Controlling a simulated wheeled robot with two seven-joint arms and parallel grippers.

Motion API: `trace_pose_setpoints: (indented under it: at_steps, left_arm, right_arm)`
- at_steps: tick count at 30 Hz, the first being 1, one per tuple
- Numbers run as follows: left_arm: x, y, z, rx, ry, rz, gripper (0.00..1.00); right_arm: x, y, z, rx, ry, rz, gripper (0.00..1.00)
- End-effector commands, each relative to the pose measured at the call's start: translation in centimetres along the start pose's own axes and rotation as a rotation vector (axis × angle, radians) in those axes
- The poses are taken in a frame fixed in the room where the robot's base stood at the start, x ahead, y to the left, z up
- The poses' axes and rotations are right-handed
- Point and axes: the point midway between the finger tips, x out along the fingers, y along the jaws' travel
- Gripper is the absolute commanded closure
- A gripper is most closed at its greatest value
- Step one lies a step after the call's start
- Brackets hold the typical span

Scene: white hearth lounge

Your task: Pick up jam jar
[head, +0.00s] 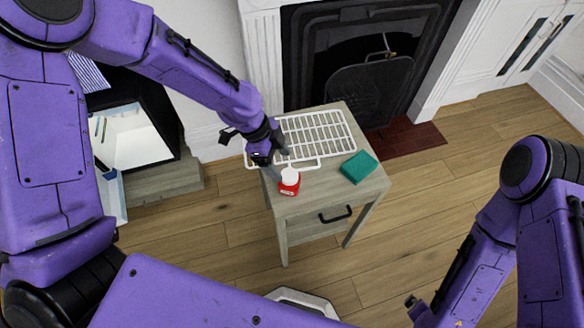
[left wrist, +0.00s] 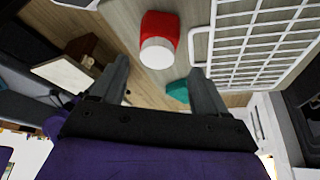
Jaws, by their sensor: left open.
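The jam jar (head: 289,186) is red with a white lid and stands upright on the front left part of a small grey wooden table (head: 330,195). My left gripper (head: 276,163) is open and empty, just behind and left of the jar, close to its lid. In the left wrist view the jar (left wrist: 160,27) shows beyond the open fingertips (left wrist: 160,65), roughly centred between them and apart from both. Of my right arm only purple links show at the lower right of the head view; its gripper is not visible.
A white wire rack (head: 318,135) covers the table's back, beside and partly under my left gripper. A green sponge (head: 359,167) lies at the table's right; it also shows in the left wrist view (left wrist: 178,91). A fireplace (head: 370,90) stands behind.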

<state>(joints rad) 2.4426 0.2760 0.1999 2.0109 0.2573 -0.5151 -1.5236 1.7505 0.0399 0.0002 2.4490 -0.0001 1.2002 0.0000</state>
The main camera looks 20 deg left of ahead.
Motion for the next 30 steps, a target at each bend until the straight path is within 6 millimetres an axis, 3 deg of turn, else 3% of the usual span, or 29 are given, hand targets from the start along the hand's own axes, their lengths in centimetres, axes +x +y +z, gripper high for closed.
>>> trace_pose_setpoints:
  at_steps: [3, 11, 17, 25, 26, 30]
  left_arm:
    - [2.2, 0.4, 0.5, -0.012, -0.001, 0.003, 0.26]
    - [5.3, 0.3, 1.2, -0.025, -0.002, -0.004, 0.26]
    - [8.8, 0.1, 1.4, -0.022, -0.002, -0.004, 0.26]
    - [9.6, -0.1, 1.3, -0.021, 0.000, -0.007, 0.26]
    - [9.6, -0.1, 1.3, -0.021, 0.000, -0.007, 0.32]
    - [9.5, -0.1, 1.3, -0.020, 0.000, -0.007, 0.73]
  right_arm:
    - [-0.1, 0.1, 0.0, -0.001, -0.002, 0.001, 0.00]
    - [-0.6, 0.1, -0.2, 0.000, -0.002, 0.001, 0.00]
    - [-1.2, 0.1, -0.5, 0.000, -0.001, 0.001, 0.00]
    - [-1.2, 0.1, -0.4, 0.000, -0.001, 0.001, 0.00]
    - [-1.2, 0.1, -0.4, 0.000, -0.001, 0.001, 0.00]
    - [-1.2, 0.1, -0.4, 0.000, -0.002, 0.001, 0.00]
